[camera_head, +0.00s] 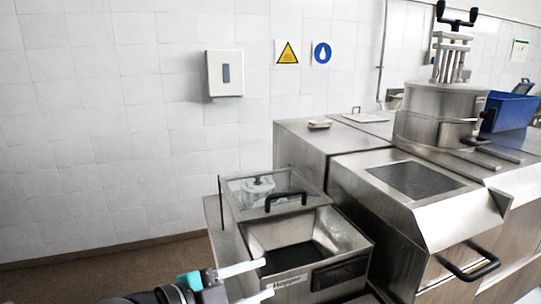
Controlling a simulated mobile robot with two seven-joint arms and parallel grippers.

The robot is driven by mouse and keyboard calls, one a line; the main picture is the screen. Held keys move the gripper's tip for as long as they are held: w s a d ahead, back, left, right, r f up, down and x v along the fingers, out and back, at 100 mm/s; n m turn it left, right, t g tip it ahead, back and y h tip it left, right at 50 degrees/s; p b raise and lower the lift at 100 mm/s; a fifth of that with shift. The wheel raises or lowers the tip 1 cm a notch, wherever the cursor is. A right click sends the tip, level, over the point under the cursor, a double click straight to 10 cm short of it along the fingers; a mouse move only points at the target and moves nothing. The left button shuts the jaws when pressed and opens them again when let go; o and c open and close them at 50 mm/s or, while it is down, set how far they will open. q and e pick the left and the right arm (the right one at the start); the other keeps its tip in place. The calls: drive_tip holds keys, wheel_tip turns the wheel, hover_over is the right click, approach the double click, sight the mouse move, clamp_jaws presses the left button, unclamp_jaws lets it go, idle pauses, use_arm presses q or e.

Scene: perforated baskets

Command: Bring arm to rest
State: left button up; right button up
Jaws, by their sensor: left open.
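My left gripper (252,281) comes in at the bottom, with a teal band and two pale fingers set apart. It is open and nothing shows between its fingers. The fingers are in front of the lower left part of a metal hopper (345,232) labelled "Hopper". I cannot tell whether they touch it. My right gripper is not in view.
The hopper's clear lid with a black handle (286,197) stands behind its opening. Steel machines (330,165) fill the right, with a steel cylinder (425,118) and a blue bin (507,113) on top. The floor (120,272) at left is clear before the tiled wall.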

use_arm(q)
drive_tip(key=s+a+f+n+g+y, duration=0.3)
drive_tip(key=s+a+f+n+y, duration=0.3)
drive_tip(key=s+f+n, duration=0.4)
drive_tip(key=s+a+f+n+g+y, duration=0.3)
drive_tip(key=s+a+f+n+y, duration=0.2)
drive_tip(key=s+a+f+n, duration=0.45)
drive_tip(key=s+d+f+m+g+b, duration=0.15)
drive_tip(key=f+b, duration=0.25)
drive_tip(key=f, duration=1.2)
drive_tip(key=s+d+f+m+b, duration=0.15)
drive_tip(key=f+b, duration=0.25)
drive_tip(key=f, duration=1.2)
drive_tip(key=s+a+f+b, duration=0.1)
drive_tip(key=s+f+b, duration=0.2)
drive_tip(key=s+f, duration=0.5)
drive_tip(key=s+a+f+g+b, duration=0.1)
drive_tip(key=s+f+b, duration=0.3)
drive_tip(key=f, duration=0.9)
drive_tip(key=s+a, duration=0.1)
drive_tip(key=s, duration=0.2)
drive_tip(key=shift+s+a+b, duration=0.3)
drive_tip(key=shift+s, duration=0.05)
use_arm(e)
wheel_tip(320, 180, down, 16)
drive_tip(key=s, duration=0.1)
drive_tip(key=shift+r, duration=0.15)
